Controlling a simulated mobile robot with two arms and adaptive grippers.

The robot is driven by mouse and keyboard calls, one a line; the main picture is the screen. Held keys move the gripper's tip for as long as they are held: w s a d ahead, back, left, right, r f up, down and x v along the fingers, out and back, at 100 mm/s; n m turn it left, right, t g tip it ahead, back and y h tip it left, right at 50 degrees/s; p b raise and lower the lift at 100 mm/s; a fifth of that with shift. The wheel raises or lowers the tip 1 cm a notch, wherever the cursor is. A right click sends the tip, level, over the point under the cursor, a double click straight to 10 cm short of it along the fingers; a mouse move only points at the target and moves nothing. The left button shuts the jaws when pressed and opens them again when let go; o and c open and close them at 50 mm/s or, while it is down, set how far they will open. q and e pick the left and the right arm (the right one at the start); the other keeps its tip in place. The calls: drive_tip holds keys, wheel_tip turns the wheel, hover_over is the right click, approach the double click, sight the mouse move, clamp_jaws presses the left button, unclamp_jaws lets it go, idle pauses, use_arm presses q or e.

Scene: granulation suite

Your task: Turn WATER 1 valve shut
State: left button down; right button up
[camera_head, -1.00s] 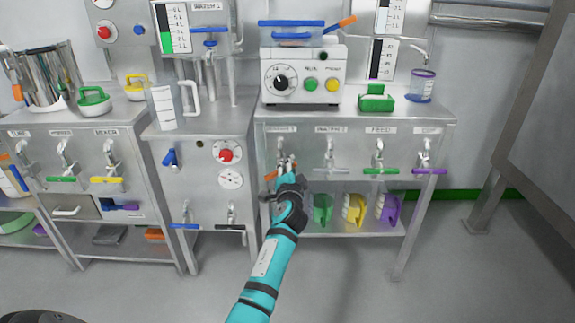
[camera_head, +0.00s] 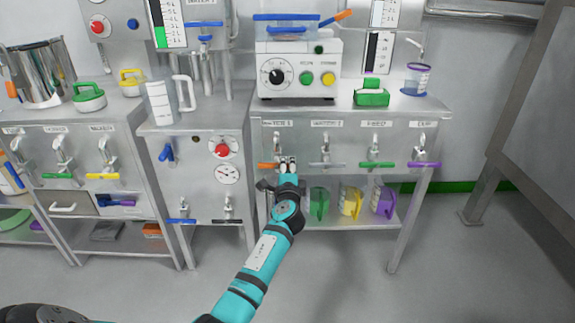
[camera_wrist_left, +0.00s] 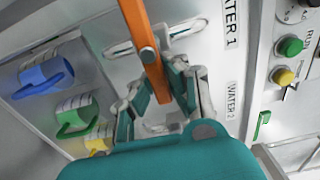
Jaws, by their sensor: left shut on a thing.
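The WATER 1 valve is under its label (camera_head: 276,123) on the front of the right-hand steel bench. Its orange lever handle (camera_head: 267,166) sticks out to the left of my left gripper (camera_head: 288,163) and lies about level in the head view. In the left wrist view the orange handle (camera_wrist_left: 145,45) runs down between the two fingers of my left gripper (camera_wrist_left: 160,95), which is shut on it. The fingers and wrist hide the handle's right part in the head view. My right gripper is not in view.
To the right hang a grey handle (camera_head: 326,165), a green handle (camera_head: 377,165) and a purple handle (camera_head: 424,165). Colored jugs, one of them yellow (camera_head: 350,202), stand on the shelf below. A box with a dial (camera_head: 298,70) stands on top. The floor in front is clear.

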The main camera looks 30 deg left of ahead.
use_arm(q)
drive_tip(key=shift+f, duration=0.15)
drive_tip(key=c, duration=1.4)
unclamp_jaws()
drive_tip(key=shift+o, duration=0.6)
drive_tip(key=shift+s+d, duration=0.25)
drive_tip(key=shift+s, duration=0.15)
drive_tip(key=v, duration=1.1)
drive_tip(key=shift+s, duration=0.15)
